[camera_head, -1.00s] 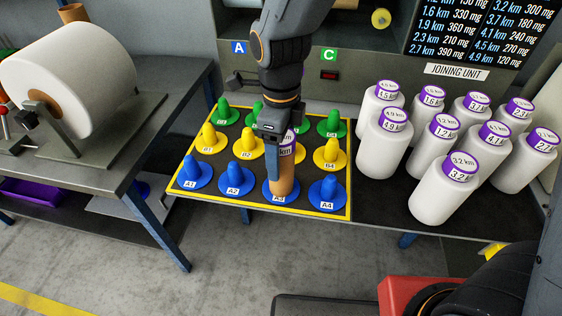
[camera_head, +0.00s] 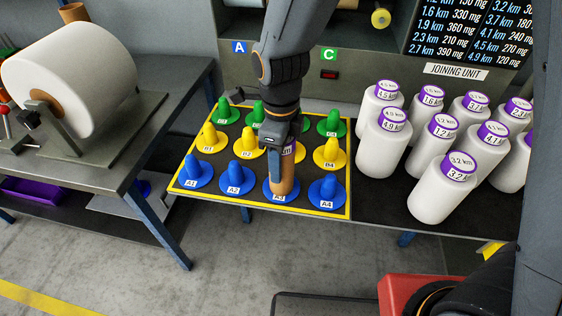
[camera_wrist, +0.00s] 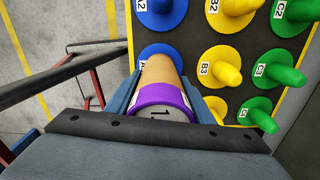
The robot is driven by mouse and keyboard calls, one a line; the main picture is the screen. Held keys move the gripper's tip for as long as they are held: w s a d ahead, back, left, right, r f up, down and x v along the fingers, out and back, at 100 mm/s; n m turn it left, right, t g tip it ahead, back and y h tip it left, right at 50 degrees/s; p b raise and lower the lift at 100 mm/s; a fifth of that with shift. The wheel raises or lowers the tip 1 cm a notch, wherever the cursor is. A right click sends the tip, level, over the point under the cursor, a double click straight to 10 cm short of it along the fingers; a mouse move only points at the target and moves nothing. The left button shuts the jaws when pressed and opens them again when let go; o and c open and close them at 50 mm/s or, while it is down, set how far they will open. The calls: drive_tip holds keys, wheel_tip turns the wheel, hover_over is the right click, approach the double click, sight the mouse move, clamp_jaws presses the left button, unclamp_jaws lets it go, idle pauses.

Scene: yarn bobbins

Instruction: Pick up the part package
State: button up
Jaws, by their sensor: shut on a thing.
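The part package looks like a brown tube (camera_head: 285,182) with a purple-edged label at its top. It stands at the blue peg A3 (camera_head: 272,192) in the front row of the peg board. My gripper (camera_head: 282,165) reaches down from above and is shut on the tube. In the wrist view, the blue fingers (camera_wrist: 160,88) flank the tube (camera_wrist: 160,72) on both sides, and its purple label ring (camera_wrist: 163,97) faces the camera. The tube's far end lies over the blue base of A3; I cannot tell whether it touches the base.
The yellow-edged board (camera_head: 225,201) holds blue, yellow and green pegs close around the tube. A large white roll (camera_head: 75,75) is on the left bench.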

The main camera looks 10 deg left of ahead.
drive_tip(key=shift+r, duration=0.1)
wheel_tip(320, 180, up, 10)
drive_tip(key=shift+f+b, duration=0.1)
drive_tip(key=shift+b, duration=0.6)
drive_tip(key=shift+s, duration=0.1)
